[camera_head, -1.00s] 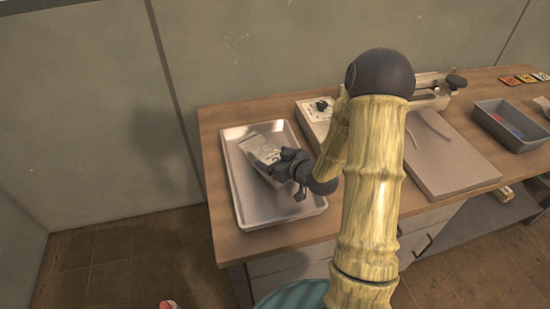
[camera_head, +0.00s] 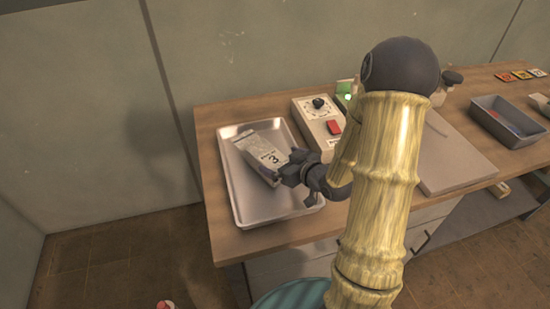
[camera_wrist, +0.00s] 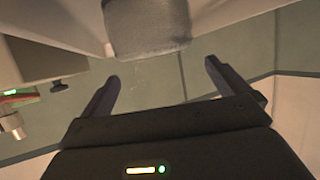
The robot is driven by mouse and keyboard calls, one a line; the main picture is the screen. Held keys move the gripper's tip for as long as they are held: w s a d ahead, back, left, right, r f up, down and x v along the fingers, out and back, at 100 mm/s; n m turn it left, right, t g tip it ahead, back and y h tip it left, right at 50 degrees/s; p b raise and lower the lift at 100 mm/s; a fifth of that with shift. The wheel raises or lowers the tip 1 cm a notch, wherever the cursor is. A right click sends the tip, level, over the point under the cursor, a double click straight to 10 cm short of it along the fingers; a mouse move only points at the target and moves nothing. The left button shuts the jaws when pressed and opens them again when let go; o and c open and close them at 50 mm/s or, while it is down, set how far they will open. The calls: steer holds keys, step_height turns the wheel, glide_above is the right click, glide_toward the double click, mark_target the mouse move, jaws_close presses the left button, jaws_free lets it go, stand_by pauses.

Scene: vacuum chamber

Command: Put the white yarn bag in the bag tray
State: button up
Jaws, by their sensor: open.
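The white yarn bag (camera_head: 264,152), a pale pouch with dark print and a "3", lies in the metal bag tray (camera_head: 237,194) on the left of the bench. In the head view my gripper (camera_head: 281,174) is at the bag's lower right end. The wrist view shows my gripper (camera_wrist: 158,82) open, its two fingers apart with nothing between them. A greyish end of what looks like the bag (camera_wrist: 148,28) is beyond the fingertips at the top of that view. I cannot tell in the head view whether a finger touches the bag.
A control box (camera_head: 318,125) with a black knob and red switch stands right of the tray. A board (camera_head: 455,160) and a grey bin (camera_head: 508,122) are farther right. Coloured cards (camera_head: 521,75) lie at the back right. The tray's front part is bare.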

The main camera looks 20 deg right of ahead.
steer(key=shift+s+d+r, duration=0.25)
steer(key=shift+s+d, duration=0.1)
steer(key=shift+s, duration=0.25)
steer(key=shift+s+d+r+p, duration=0.1)
steer(key=shift+s+r+p, duration=0.2)
steer(key=shift+p, duration=0.8)
steer(key=shift+r+p, duration=0.1)
steer(key=shift+p, duration=0.3)
steer(key=p+v, duration=0.4)
steer(key=p, duration=0.5)
steer(key=shift+s, duration=0.2)
steer(key=shift+f, duration=0.2)
